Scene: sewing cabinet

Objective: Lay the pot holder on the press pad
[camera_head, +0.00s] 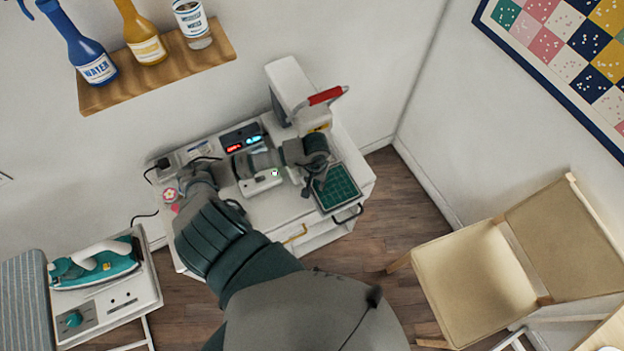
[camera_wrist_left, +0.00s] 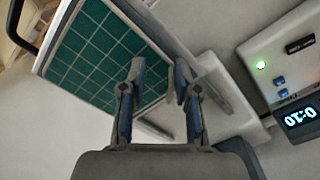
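The press pad (camera_head: 340,190) is a dark green gridded square at the right front of the white cabinet top. It also shows in the left wrist view (camera_wrist_left: 95,55), and its surface looks bare there. My left gripper (camera_head: 319,184) is at the pad's upper left edge in the head view. In the left wrist view its fingers (camera_wrist_left: 159,75) are apart with nothing between them. A small pink piece with a flower (camera_head: 170,194), perhaps the pot holder, shows at the cabinet's left edge, partly hidden by my arm. My right gripper is in neither view.
A white press with a red handle (camera_head: 325,96) stands behind the pad. A lit display unit (camera_head: 243,139) and a small white device (camera_head: 261,182) are left of it. A teal iron (camera_head: 97,264) and a chair (camera_head: 480,275) flank the cabinet.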

